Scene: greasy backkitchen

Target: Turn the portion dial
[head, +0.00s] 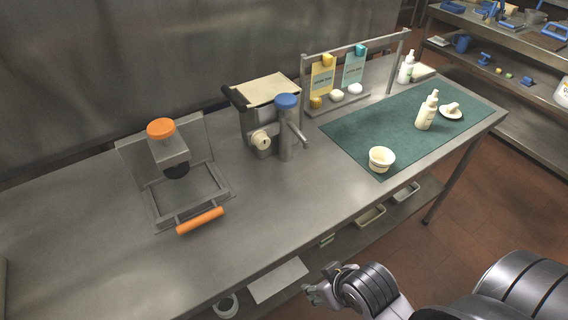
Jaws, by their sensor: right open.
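The portion dial appears to be the round cream knob (261,141) on the front of a grey machine (246,118) at the middle of the steel table. The machine has a blue-capped column (286,128) with a side handle, and a pale sheet on top. The knob faces the front of the table, and its marking is too small to read. My right gripper (318,289) is open and empty in front of the table edge, well apart from the dial and lower in the picture. My left gripper is not in view.
A press with an orange knob (161,129) and orange handle stands left on the steel table (90,230). A green mat (375,128) at right holds a cup (381,159) and a bottle (427,112). A card rack (305,85) stands behind. The table front before the dial is clear.

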